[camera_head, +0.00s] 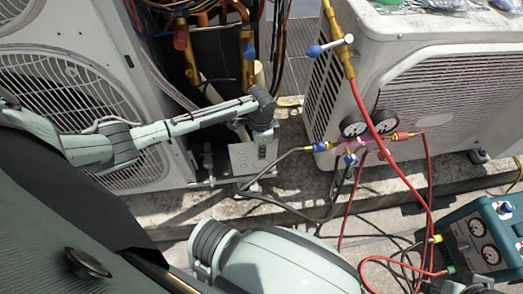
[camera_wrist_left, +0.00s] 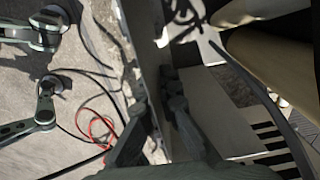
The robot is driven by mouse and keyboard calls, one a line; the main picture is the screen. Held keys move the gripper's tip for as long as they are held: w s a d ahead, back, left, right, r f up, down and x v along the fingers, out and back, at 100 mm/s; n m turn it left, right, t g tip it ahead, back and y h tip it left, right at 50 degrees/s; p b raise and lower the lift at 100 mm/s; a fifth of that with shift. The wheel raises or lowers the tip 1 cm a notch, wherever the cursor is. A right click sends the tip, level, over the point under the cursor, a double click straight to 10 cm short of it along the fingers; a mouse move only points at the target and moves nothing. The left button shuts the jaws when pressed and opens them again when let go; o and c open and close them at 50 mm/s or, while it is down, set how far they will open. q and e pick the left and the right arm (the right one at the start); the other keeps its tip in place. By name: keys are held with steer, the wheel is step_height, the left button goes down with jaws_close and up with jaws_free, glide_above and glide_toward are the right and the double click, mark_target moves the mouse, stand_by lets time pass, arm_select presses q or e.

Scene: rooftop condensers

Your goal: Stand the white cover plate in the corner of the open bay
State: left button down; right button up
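The white cover plate (camera_head: 242,159) is a small light panel with dark marks or holes, in front of the lower part of the open bay. My left gripper (camera_head: 263,143) reaches in from the left and is at the plate's right side. In the left wrist view the plate (camera_wrist_left: 146,48) shows nearly edge-on between the fingers of the left gripper (camera_wrist_left: 158,122), which are shut on it. The open bay (camera_head: 215,62) lies behind, with pipes and wires inside. Its lower corner is partly hidden by my arm and the plate. My right gripper is not in view.
A condenser with a fan grille (camera_head: 60,80) stands left, another condenser (camera_head: 440,80) right. A gauge manifold (camera_head: 370,135) with red and dark hoses hangs at the right unit. A teal machine (camera_head: 480,240) stands lower right. Dark hoses cross the concrete ledge (camera_head: 300,190).

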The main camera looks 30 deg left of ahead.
arm_select(q)
steer(key=c, duration=1.6)
jaws_free()
steer(key=shift+c, duration=0.2)
steer(key=shift+f, duration=0.1)
